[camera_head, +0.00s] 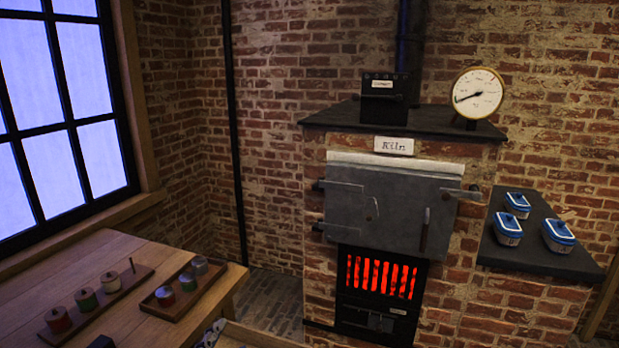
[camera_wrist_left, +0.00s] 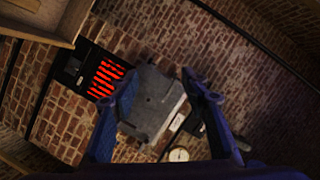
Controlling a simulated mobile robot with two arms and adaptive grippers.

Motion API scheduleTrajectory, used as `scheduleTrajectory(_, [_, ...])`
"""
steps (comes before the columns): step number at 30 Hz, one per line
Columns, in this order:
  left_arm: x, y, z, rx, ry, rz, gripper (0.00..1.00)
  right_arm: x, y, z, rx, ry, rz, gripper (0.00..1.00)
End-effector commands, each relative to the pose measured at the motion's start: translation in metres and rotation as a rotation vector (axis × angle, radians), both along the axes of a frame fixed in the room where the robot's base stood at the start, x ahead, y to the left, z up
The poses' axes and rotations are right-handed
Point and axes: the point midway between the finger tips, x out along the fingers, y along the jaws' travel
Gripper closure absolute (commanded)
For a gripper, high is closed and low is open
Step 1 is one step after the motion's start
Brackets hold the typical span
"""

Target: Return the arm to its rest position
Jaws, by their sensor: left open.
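My left gripper (camera_wrist_left: 158,77) is open in the left wrist view. Its two dark blue fingers stand apart with nothing between them; the grey kiln door (camera_wrist_left: 152,108) shows in the gap, farther off. The wrist view is strongly tilted. In the head view, a small grey part (camera_head: 212,334) shows at the bottom edge, perhaps of my left arm; too little shows to tell. My right gripper is in neither view.
A brick kiln (camera_head: 400,215) with its door shut and a glowing grate stands ahead. Blue-lidded boxes sit on a dark shelf (camera_head: 540,262) at right. The wooden table (camera_head: 150,255) at left holds jars in a tray (camera_head: 205,285) and on a board (camera_head: 130,285).

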Motion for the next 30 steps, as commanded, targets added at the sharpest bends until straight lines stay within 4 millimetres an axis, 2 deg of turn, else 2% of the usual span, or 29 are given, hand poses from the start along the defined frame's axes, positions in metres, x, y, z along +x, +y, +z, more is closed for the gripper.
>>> scheduleTrajectory(1, [-0.017, 0.012, -0.034, -0.086, 0.121, 0.052, 0.58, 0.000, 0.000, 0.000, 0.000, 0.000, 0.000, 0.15])
scheduleTrajectory(3, [-0.044, 0.027, -0.077, -0.203, 0.286, 0.131, 0.58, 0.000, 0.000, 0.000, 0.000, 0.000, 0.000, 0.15])
scheduleTrajectory(6, [-0.090, 0.040, -0.129, -0.346, 0.498, 0.245, 0.58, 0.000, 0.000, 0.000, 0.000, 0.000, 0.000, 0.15])
scheduleTrajectory(9, [-0.136, 0.048, -0.165, -0.451, 0.669, 0.348, 0.58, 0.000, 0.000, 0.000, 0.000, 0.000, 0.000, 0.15])
scheduleTrajectory(12, [-0.178, 0.051, -0.190, -0.530, 0.808, 0.440, 0.58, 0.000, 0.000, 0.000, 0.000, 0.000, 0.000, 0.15])
scheduleTrajectory(19, [-0.266, 0.053, -0.224, -0.651, 1.070, 0.633, 0.58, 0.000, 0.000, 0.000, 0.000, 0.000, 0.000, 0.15])
scheduleTrajectory(21, [-0.255, 0.052, -0.249, -0.642, 1.068, 0.627, 0.58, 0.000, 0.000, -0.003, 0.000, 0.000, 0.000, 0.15])
scheduleTrajectory(26, [-0.247, 0.050, -0.299, -0.632, 1.084, 0.631, 0.58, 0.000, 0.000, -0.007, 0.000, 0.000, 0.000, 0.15])
scheduleTrajectory(30, [-0.245, 0.049, -0.355, -0.623, 1.102, 0.635, 0.58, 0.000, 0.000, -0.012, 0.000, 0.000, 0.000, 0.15])
